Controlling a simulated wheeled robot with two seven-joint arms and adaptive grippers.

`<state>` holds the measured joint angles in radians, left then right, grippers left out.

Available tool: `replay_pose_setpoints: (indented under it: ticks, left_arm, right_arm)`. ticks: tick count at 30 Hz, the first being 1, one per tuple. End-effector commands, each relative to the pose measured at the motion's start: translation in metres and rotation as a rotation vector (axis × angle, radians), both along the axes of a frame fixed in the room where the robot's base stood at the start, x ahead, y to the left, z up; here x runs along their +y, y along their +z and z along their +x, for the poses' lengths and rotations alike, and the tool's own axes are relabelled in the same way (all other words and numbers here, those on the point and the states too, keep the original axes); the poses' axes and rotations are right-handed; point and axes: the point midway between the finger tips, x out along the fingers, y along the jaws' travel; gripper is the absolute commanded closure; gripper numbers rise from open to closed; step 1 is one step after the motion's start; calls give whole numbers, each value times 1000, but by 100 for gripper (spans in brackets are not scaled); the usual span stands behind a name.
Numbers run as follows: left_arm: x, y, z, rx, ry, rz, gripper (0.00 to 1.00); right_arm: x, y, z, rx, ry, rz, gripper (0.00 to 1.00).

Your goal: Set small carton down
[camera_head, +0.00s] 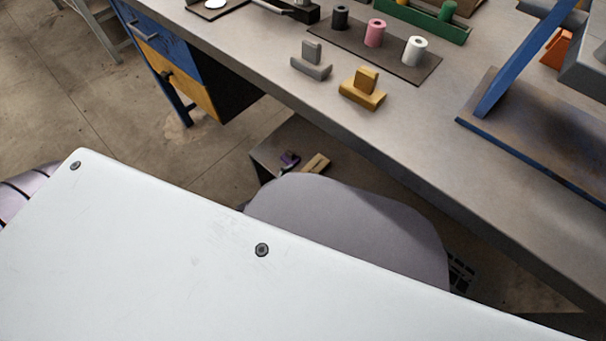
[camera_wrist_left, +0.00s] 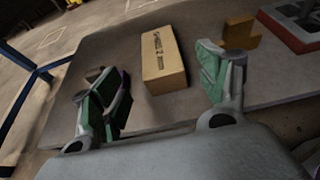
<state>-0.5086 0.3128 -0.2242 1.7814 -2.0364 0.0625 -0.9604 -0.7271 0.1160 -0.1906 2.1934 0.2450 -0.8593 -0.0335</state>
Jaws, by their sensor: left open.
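The small carton (camera_wrist_left: 164,62) is a tan box with dark lettering on top, resting on a grey-brown surface in the left wrist view. In the head view, a tan piece that looks like the carton (camera_head: 317,163) shows low, beside the bench's front edge. My left gripper (camera_wrist_left: 160,76) is open, with its green-padded fingers on either side of the carton's near end. A gap shows between each finger and the carton. In the head view most of this gripper is hidden behind a grey rounded shape. My right gripper is not in view.
In the left wrist view a yellow block (camera_wrist_left: 240,32) and a red tray (camera_wrist_left: 290,36) lie right of the carton. In the head view the workbench (camera_head: 240,50) holds grey (camera_head: 312,62) and yellow (camera_head: 363,90) pieces and several spools. Bare surface lies left of the carton.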

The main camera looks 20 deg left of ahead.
Motion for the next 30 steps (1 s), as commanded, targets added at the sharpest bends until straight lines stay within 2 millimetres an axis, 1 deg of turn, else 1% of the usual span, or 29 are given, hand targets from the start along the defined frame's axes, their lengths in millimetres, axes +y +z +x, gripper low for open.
replay_pose_setpoints:
  ticks: [3, 10, 15, 30]
  left_arm:
    - [4, 5, -11, 2, -2, 1, 25]
    - [8, 10, -24, 1, -2, 0, 25]
    - [9, 12, -27, 0, -1, 0, 25]
    - [10, 12, -27, 0, 2, -4, 25]
  right_arm:
    - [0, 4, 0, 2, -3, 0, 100]
    - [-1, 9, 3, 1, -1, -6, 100]
    - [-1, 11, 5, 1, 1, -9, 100]
    - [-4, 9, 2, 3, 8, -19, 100]
